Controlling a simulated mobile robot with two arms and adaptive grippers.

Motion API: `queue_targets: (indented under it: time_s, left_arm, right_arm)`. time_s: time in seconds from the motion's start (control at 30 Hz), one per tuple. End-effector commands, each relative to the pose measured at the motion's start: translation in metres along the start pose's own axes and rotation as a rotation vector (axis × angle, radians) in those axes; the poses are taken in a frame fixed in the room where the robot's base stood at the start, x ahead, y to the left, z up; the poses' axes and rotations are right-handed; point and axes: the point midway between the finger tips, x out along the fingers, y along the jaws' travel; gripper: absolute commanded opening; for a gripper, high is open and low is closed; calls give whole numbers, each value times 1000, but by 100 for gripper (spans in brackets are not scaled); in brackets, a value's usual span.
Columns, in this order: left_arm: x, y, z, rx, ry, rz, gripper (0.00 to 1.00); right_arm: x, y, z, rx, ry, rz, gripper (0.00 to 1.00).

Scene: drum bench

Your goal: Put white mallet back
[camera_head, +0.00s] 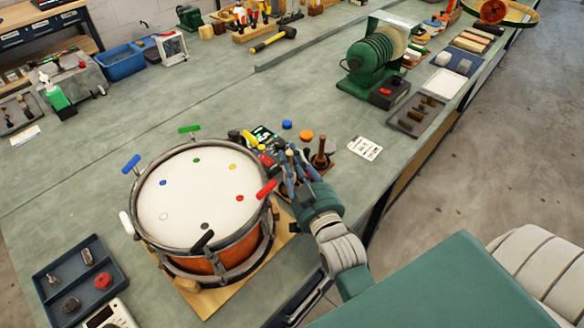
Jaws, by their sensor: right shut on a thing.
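A round drum (197,193) with a white head, metal rims and an orange shell stands on a wooden board. A white handle (127,224) sticks out at the drum's left rim; I cannot tell if it is the white mallet. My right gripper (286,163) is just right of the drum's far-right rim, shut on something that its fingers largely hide. A brown wooden upright piece (322,155) stands just right of the fingers. My left gripper is not in view.
Blue, green, red and black handles stand around the drum rim, and a yellow one lies behind it. A dark tray (81,276) lies front left. A green machine (372,65) and a dark tray (417,114) stand back right. The bench middle is clear.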

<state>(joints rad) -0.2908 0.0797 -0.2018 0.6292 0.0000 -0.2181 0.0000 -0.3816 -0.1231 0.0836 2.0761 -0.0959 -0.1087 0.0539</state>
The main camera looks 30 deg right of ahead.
Motion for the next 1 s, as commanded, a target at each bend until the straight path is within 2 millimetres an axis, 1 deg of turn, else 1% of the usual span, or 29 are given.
queue_targets:
  time_s: [0.1,0.23,0.4,0.63,0.67,0.73,0.77,1.0]
  left_arm:
    - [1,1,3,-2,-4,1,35]
    - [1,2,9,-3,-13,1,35]
    - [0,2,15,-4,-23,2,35]
    - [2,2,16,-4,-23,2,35]
    - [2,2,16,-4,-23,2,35]
    - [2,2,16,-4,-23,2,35]
    - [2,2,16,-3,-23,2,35]
    - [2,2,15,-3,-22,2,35]
  right_arm:
    - [0,1,20,0,-6,1,0]
    - [0,1,34,1,-3,0,0]
    - [0,2,36,1,-1,0,0]
    - [0,2,39,1,-2,0,0]
    - [0,2,40,1,-2,0,21]
    - [0,2,39,0,-2,0,35]
    - [0,2,39,0,-2,0,38]
    - [0,2,38,0,-2,0,38]
